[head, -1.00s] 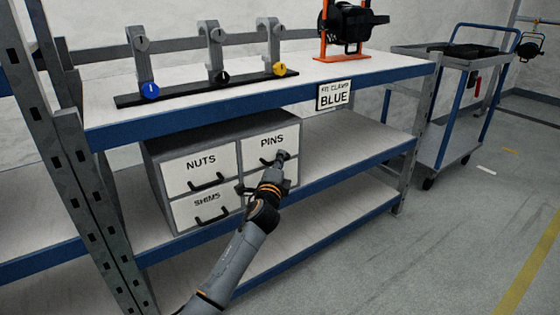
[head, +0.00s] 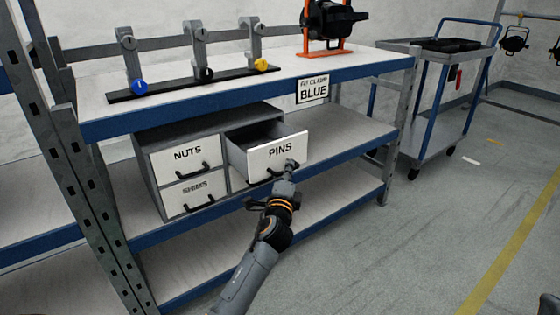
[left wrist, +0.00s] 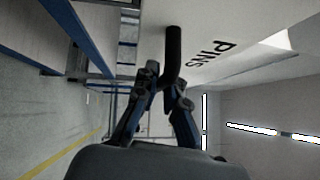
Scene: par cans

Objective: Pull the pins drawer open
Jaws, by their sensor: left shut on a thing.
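The PINS drawer (head: 280,150) is the upper right one of the grey cabinet (head: 157,180). It stands pulled well out, and part of its inside shows behind the front. My left gripper (head: 287,170) is at the right part of the drawer's dark handle (head: 262,180). In the left wrist view the fingers (left wrist: 167,88) are closed on the handle (left wrist: 173,50), with the PINS front (left wrist: 235,60) beside it. The drawer's contents cannot be made out. My right gripper does not show.
The NUTS drawer (head: 186,156) and SHIMS drawer (head: 194,194) are shut. The shelf top (head: 100,97) above carries a rack of clamps (head: 197,60) and a black lamp on an orange stand (head: 322,52). A cart (head: 440,100) stands to the right. The floor (head: 420,235) ahead is clear.

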